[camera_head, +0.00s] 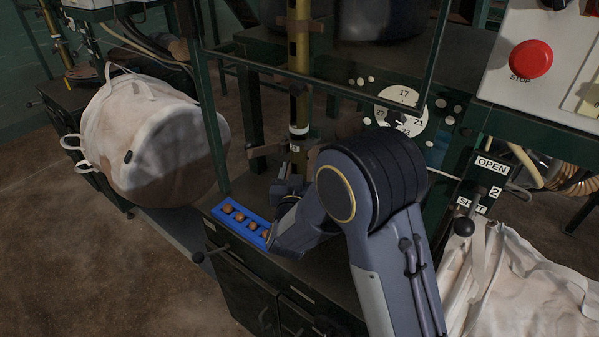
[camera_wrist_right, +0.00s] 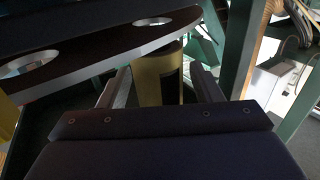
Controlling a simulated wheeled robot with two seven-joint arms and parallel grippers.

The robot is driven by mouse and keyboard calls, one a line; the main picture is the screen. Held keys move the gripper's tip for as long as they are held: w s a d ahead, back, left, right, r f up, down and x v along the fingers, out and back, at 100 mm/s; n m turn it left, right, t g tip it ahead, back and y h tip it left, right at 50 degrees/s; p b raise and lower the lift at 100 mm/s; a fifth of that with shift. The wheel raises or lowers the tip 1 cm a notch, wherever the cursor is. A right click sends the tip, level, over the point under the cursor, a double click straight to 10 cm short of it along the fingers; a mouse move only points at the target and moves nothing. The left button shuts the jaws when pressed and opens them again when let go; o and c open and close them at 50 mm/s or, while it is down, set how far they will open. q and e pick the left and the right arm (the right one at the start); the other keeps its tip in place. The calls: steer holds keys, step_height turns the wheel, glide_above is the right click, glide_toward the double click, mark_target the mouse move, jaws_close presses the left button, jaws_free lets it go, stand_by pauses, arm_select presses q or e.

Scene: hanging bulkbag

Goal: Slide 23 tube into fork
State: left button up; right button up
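A brass tube (camera_head: 298,45) stands upright behind the bench in the head view. Its lower part has dark and white bands and a small label (camera_head: 294,148) too small to read. My left gripper is out of view.
A blue tray (camera_head: 226,212) with several brown balls lies left of my right gripper. A numbered white dial (camera_head: 402,94) is behind my arm. A dark plate with holes (camera_wrist_right: 105,48) overhangs the fingers. Bulk bags (camera_head: 150,140) are at left and lower right; a red stop button (camera_head: 531,58) is upper right.

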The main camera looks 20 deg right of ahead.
mark_target(300, 173)
steer(key=v, duration=0.8)
steer(key=r+g+y+p, duration=0.1)
steer(key=y, duration=0.1)
steer(key=d+r+y+p, duration=0.1)
steer(key=y, duration=0.1)
steer(key=d+r+g+y+p, duration=0.1)
steer(key=r+y, duration=0.1)
steer(key=shift+s+r+m+g, duration=0.1)
steer(key=shift+s+m+g, duration=0.2)
steer(key=shift+s+m, duration=0.1)
steer(key=s+d+r+n+g+y+p, duration=0.1)
steer(key=s+g+p, duration=0.1)
steer(key=s, duration=0.7)
steer(key=s+d+r+n+g+y+p, duration=0.1)
steer(key=s+d+r+g+y+p, duration=0.1)
steer(key=s, duration=0.7)
steer(key=s+d+r+n+g+y+p, duration=0.1)
steer(key=s+g, duration=0.3)
steer(key=s, duration=0.5)
steer(key=shift+s+d+r+y+p, duration=0.2)
steer(key=shift+d+r+y+p, duration=0.15)
steer(key=shift+r+p, duration=0.25)
steer(key=shift+r+n, duration=0.1)
steer(key=shift+n, duration=0.2)
